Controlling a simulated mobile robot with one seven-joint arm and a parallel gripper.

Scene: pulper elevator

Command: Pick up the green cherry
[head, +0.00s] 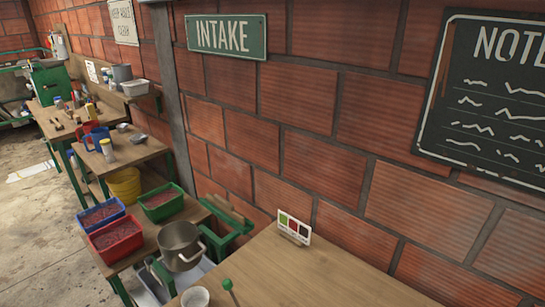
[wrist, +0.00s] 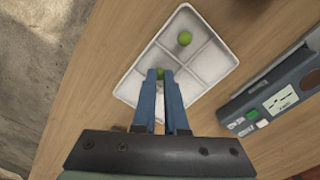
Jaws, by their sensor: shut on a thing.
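In the wrist view, my gripper (wrist: 160,78) has two blue fingers closed together at the tips. The head view shows neither my gripper nor the tray.
A grey device with a display (wrist: 280,102) lies right of the tray on the wooden table (wrist: 92,84). In the head view, a colour card (head: 294,227) stands near the wall, and a white cup (head: 195,297) is at the near edge. A steel pot (head: 180,242) stands left.

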